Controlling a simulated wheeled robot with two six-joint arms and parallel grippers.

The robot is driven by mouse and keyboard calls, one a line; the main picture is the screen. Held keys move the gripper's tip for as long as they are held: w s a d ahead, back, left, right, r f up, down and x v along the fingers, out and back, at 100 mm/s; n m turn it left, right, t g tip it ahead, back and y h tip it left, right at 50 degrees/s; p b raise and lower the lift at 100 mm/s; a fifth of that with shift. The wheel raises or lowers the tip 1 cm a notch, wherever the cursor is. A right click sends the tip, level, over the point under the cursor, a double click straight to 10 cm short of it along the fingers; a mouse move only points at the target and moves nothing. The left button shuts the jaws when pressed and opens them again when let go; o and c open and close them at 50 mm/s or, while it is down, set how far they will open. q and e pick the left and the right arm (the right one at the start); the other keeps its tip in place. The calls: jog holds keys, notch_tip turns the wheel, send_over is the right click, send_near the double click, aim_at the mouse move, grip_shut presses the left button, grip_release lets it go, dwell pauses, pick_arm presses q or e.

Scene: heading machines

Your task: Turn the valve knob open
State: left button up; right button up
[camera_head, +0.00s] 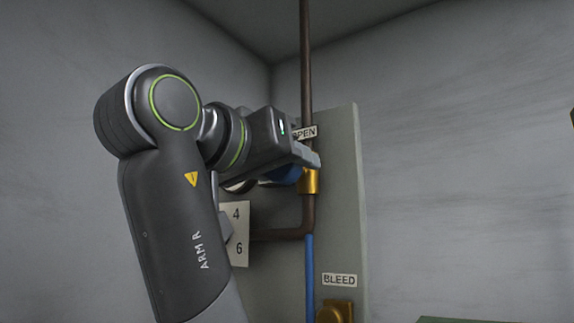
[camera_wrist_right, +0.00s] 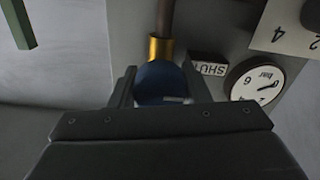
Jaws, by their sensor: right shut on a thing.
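The round blue valve knob (camera_head: 283,177) sits at the brass valve body (camera_head: 310,182) on the pipe, partly hidden behind my right gripper (camera_head: 304,156). In the right wrist view the blue knob (camera_wrist_right: 158,78) lies between the two dark fingers, below the brass body (camera_wrist_right: 161,49). My right gripper is shut on the knob. An OPEN label (camera_head: 308,132) is partly covered by the gripper in the head view. A SHUT label (camera_wrist_right: 207,68) shows beside the knob in the wrist view. My left gripper is not in view.
A brown pipe (camera_head: 306,60) runs up the grey panel (camera_head: 345,180). A round dial gauge (camera_wrist_right: 246,86) is close to the knob. A white plate with numbers (camera_head: 238,250) hangs left. A BLEED label (camera_head: 340,280) and brass fitting (camera_head: 335,313) are below.

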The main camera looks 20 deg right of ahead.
jog(key=shift+m, duration=0.3)
jog(key=m, duration=0.3)
jog(key=shift+m+b, duration=0.3)
jog(key=shift+b, duration=0.05)
jog(key=m, duration=0.4)
jog(key=shift+m, duration=0.3)
jog(key=m, duration=0.4)
jog(key=shift+m+p, duration=0.3)
jog(key=shift+m, duration=2.2)
jog(key=o, duration=0.8)
jog(key=shift+d, duration=0.1)
jog(key=shift+c, duration=0.2)
jog(key=shift+o, duration=1)
jog(key=shift+w, duration=0.1)
